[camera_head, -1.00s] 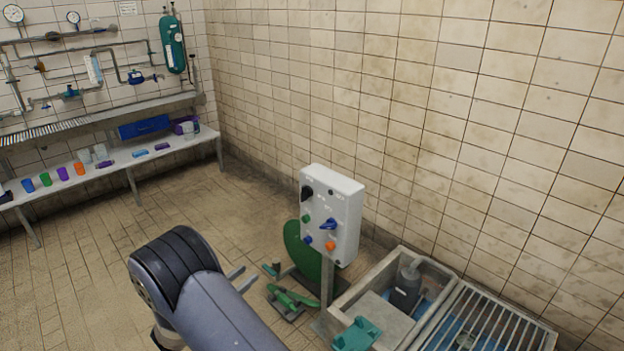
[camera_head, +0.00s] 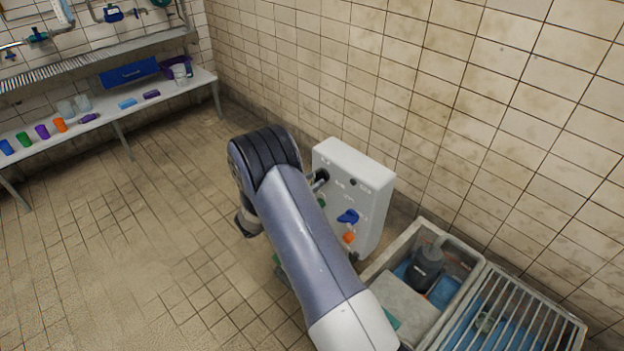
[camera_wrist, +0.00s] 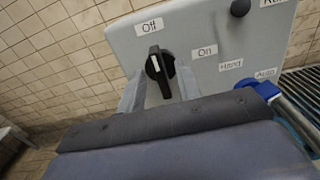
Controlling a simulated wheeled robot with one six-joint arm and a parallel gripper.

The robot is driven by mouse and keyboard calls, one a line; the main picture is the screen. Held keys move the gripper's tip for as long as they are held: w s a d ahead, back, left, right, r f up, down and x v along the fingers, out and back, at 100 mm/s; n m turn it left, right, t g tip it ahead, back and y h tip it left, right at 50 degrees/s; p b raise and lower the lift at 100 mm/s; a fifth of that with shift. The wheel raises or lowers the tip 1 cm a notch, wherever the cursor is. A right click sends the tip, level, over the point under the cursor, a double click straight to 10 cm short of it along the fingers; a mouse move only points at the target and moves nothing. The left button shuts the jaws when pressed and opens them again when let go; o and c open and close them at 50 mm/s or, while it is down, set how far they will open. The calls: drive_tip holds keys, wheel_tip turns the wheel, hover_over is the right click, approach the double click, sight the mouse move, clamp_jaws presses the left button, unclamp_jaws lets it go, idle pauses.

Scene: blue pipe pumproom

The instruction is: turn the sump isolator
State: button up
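The sump isolator is a black rotary knob (camera_wrist: 160,70) on a pale control box (camera_head: 355,185). In the wrist view its white mark points up towards the "Off" label (camera_wrist: 150,26); the "On" label (camera_wrist: 205,52) is to the right. My gripper (camera_wrist: 160,82) is open, with one finger on each side of the knob and apparent gaps beside it. Whether either finger touches the knob is not clear. In the head view the knob (camera_head: 321,175) is partly hidden by my gripper and arm.
A blue selector (camera_head: 348,216) and an orange button (camera_head: 349,237) sit lower on the box. An open sump with a dark pump (camera_head: 425,268) and a grating (camera_head: 515,315) lies to the right. The tiled wall is close behind. Floor at left is clear.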

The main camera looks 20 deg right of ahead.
drive_tip(key=shift+d, duration=0.25)
clamp_jaws()
